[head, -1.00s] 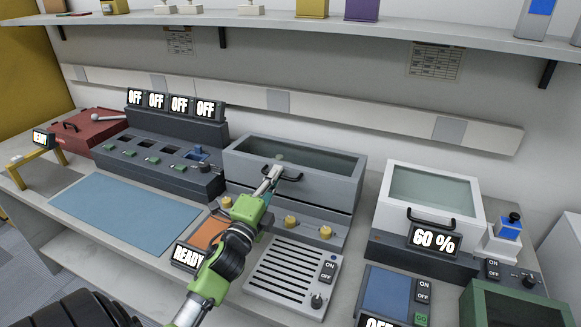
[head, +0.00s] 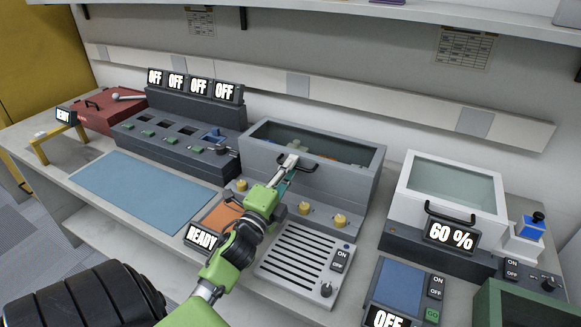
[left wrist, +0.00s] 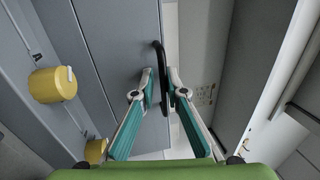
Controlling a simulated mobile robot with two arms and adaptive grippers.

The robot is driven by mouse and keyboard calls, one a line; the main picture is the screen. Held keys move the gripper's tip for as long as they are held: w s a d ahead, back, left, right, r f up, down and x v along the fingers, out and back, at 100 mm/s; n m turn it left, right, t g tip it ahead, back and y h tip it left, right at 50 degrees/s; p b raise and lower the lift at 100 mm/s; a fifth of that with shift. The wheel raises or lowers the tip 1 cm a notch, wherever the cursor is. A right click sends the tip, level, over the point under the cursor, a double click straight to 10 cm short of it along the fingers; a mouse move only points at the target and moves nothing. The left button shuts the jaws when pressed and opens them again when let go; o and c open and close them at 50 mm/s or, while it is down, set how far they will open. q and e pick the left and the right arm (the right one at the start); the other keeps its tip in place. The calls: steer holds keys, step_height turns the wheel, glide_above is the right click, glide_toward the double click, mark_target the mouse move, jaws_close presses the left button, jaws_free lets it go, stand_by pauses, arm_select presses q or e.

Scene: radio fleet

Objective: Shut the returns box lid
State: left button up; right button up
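A grey box (head: 318,177) with a glass top and a black front handle (head: 308,167) stands at the middle back of the bench. Several coloured things show dimly through its glass. No readable label tells whether it is the returns box. My left gripper (head: 290,163) is at this handle. In the left wrist view, the fingertips (left wrist: 160,80) are close together on both sides of the black handle (left wrist: 158,58), apparently shut on it. My right gripper is not in view.
A white glass-topped box (head: 451,193) with a 60 % display stands to the right. A red case (head: 104,112) lies far left, and a green box (head: 522,305) stands front right. Yellow knobs (head: 304,208) line the grey box's front. The blue mat (head: 145,187) is clear.

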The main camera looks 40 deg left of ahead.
arm_select(q)
steer(key=shift+s, duration=0.1)
steer(key=v, duration=1.2)
